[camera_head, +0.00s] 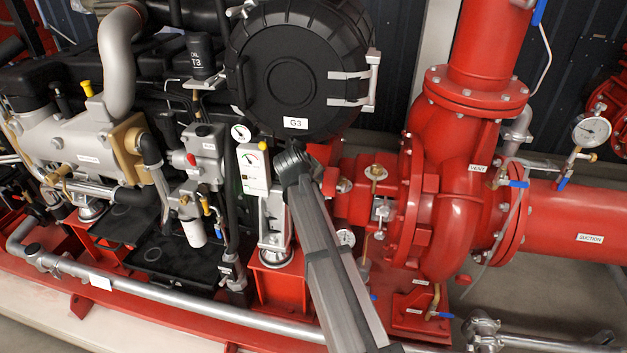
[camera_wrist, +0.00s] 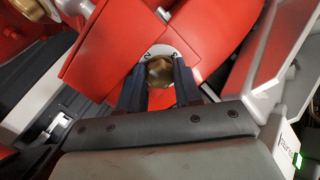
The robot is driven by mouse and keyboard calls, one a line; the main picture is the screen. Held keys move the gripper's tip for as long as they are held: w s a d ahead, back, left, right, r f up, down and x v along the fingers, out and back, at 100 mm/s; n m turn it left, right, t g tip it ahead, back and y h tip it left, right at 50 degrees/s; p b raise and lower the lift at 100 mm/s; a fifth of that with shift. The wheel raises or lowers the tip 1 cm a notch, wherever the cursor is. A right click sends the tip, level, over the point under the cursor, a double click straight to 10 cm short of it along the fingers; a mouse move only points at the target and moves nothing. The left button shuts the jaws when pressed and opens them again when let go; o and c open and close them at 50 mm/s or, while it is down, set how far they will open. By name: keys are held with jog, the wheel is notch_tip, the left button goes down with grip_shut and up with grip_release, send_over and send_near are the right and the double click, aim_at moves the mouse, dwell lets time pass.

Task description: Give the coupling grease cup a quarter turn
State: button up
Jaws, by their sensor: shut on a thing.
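The grease cup (camera_wrist: 160,72) is a brass, knob-like cap in the upper middle of the wrist view. It sits on a red surface, with a white ring carrying dark marks partly showing behind it. My gripper (camera_wrist: 160,80) has one dark finger on each side of the cup and is shut on it. In the head view, the dark end of my arm (camera_head: 297,165) is in front of the red guard area below the round black housing. The cup and my fingertips cannot be made out there.
The black round housing labelled G3 (camera_head: 296,123) is just above my arm. A white gauge box (camera_head: 254,168) stands close on its left. The red pump casing (camera_head: 450,215) is to the right, with a brass fitting (camera_head: 376,172) between. A grey pipe (camera_head: 180,304) runs along the front.

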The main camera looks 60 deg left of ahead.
jog(key=shift+m, duration=0.3)
jog(key=o, duration=1)
jog(key=shift+o, duration=0.2)
jog(key=shift+r, duration=0.1)
jog(key=v, duration=1.3)
jog(key=shift+s+d+r, duration=0.15)
jog(key=shift+d+r, duration=0.05)
jog(key=shift+d, duration=0.05)
